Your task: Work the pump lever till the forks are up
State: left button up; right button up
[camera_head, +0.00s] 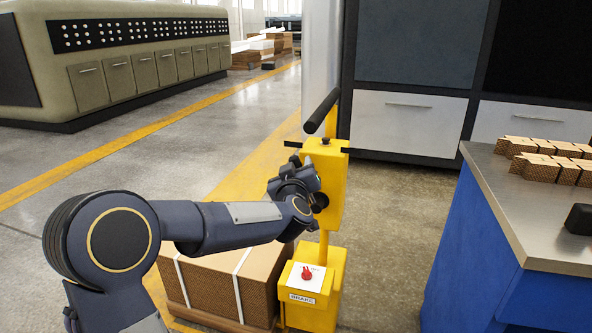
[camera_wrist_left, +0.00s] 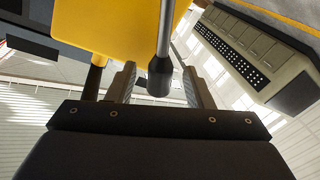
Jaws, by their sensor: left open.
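The yellow pump unit (camera_head: 328,180) stands upright at the centre of the head view, with a black handle bar on top. In the left wrist view, the pump lever (camera_wrist_left: 165,38) is a metal rod ending in a black grip (camera_wrist_left: 160,76). My left gripper (camera_head: 309,190) is at the pump unit's left side; in the wrist view its open fingers (camera_wrist_left: 159,70) stand on either side of the black grip, with gaps visible. The yellow body (camera_wrist_left: 105,25) fills the top of that view. The forks are hidden. My right gripper is not in view.
A strapped brown carton (camera_head: 215,282) sits left of the yellow brake box (camera_head: 318,312), which has a red knob (camera_head: 307,272). A blue workbench (camera_head: 475,255) with a steel top and small brown packs (camera_head: 545,165) stands right. Open floor lies left and behind.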

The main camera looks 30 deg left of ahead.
aim_at(341, 163)
pick_arm(q)
grip_shut()
jog(key=shift+d, duration=0.1)
jog(key=d+m+p, duration=0.1)
jog(key=d+m, duration=0.1)
jog(key=w+d+m+t+p, duration=0.1)
jog(key=d+m+p, duration=0.1)
jog(key=d+m, duration=0.1)
jog(key=d+r+m+p, duration=0.1)
jog(key=d+m+p, duration=0.1)
jog(key=shift+w+d+t, duration=0.2)
jog(key=shift+w+t, duration=0.1)
jog(key=shift+w, duration=0.1)
jog(key=shift+w+d+f+m+t+h+p, duration=0.15)
jog(key=shift+d+f+m, duration=0.1)
jog(key=shift+d+m, duration=0.35)
jog(key=shift+w+d+f+m+t+h+p, duration=0.1)
jog(key=shift+d+f+m+p, duration=0.1)
jog(key=shift+d+m, duration=0.35)
jog(key=shift+w+d+f+m+t+h+p, duration=0.15)
jog(key=shift+d+f+m, duration=0.15)
jog(key=shift+m, duration=0.45)
jog(key=shift+d, duration=0.1)
